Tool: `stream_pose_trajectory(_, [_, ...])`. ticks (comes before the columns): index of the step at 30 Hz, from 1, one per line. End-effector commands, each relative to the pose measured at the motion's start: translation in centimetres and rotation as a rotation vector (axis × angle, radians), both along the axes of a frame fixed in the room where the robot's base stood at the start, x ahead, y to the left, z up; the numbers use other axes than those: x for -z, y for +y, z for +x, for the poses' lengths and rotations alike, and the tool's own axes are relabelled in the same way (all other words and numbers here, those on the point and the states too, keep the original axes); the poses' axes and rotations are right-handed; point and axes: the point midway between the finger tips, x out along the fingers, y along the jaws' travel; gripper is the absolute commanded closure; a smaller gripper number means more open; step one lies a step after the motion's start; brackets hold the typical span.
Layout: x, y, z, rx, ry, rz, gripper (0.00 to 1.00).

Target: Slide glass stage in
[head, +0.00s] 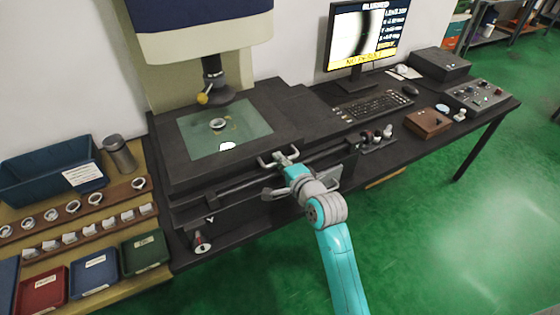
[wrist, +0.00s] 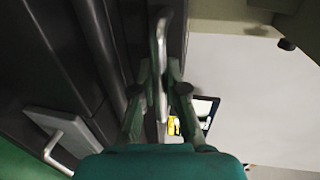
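The glass stage (head: 245,125) is a greenish pane in a wide dark frame under the measuring head of the machine, in the head view. A small bearing ring (head: 217,124) lies on the glass. A pale metal bar handle (head: 265,160) is at the front edge of the stage; it also shows upright in the wrist view (wrist: 161,50). My gripper (head: 284,160) is at this handle. In the wrist view my gripper (wrist: 160,85) has its two fingers closed in on both sides of the bar. Finger contact is partly hidden.
A second handle on a grey plate (wrist: 62,140) is at lower left in the wrist view. The monitor (head: 362,40), keyboard (head: 372,105) and control box (head: 478,97) stand right. Rings and bins fill the left bench.

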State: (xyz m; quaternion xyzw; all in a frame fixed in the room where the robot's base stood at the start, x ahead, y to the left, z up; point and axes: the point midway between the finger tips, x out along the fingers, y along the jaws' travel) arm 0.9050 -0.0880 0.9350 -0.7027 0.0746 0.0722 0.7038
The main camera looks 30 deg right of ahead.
Motion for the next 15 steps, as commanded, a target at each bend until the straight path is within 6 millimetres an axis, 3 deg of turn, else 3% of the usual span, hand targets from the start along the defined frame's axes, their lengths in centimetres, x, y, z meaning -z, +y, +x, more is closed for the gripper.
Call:
stream_pose_trajectory(1, [0.14, 0.27, -0.02, -0.005, 0.003, 0.003, 0.86])
stream_pose_trajectory(4, [0.14, 0.27, -0.02, -0.005, 0.003, 0.003, 0.62])
stream_pose_trajectory(15, [0.00, 0.16, -0.36, -0.004, 0.001, 0.002, 0.62])
